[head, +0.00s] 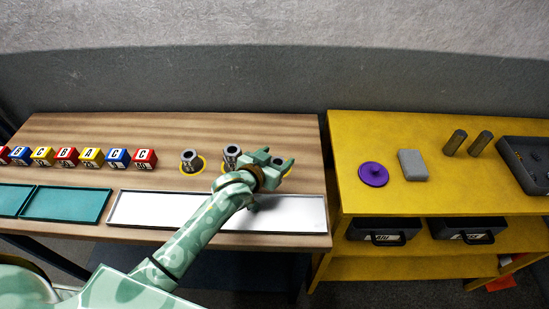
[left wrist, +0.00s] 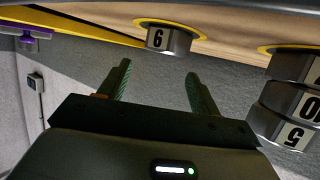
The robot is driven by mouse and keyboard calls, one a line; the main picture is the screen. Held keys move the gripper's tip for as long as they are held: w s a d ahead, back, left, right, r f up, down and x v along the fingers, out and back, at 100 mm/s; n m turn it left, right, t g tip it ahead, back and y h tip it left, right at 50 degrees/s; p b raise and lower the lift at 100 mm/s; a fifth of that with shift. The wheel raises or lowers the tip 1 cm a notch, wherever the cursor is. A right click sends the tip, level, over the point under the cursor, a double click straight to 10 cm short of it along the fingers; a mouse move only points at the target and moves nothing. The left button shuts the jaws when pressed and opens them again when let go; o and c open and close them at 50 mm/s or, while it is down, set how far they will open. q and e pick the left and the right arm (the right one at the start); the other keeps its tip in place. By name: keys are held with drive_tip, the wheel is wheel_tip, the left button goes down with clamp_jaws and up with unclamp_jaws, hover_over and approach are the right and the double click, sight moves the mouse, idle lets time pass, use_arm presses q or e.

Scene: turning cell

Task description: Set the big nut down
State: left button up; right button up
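My left gripper (head: 276,160) is over the back right of the wooden table. In the left wrist view its fingers (left wrist: 158,70) are apart with nothing between them. A grey metal nut marked 6 (left wrist: 168,40) sits alone on a yellow ring, just beyond the fingertips and apart from them. A stack of several numbered nuts (left wrist: 286,108), one marked 5, stands on another yellow ring beside it. In the head view, two grey metal pieces (head: 190,161) (head: 231,156) stand left of the gripper, which hides much of the spot behind it. My right gripper is not in view.
Lettered cubes (head: 92,157) stand in a row at left. Teal trays (head: 66,204) and a long white tray (head: 150,208) lie along the front edge. A yellow bench (head: 400,122) at right holds a purple lidded disc (head: 373,174), a grey block (head: 413,164) and two cylinders (head: 455,142).

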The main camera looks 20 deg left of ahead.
use_arm(q)
drive_tip(key=shift+s+f, duration=0.2)
drive_tip(key=shift+f, duration=0.25)
drive_tip(key=shift+s+f, duration=0.2)
drive_tip(key=shift+f, duration=0.25)
drive_tip(key=shift+w+d+r, duration=0.1)
drive_tip(key=shift+w+r, duration=0.1)
drive_tip(key=shift+r, duration=0.3)
drive_tip(key=p+v, duration=0.1)
drive_tip(key=v, duration=0.4)
drive_tip(key=r+p+v, duration=0.1)
drive_tip(key=p+v, duration=0.1)
drive_tip(key=v, duration=0.3)
drive_tip(key=shift+r, duration=0.1)
drive_tip(key=shift+v, duration=0.75)
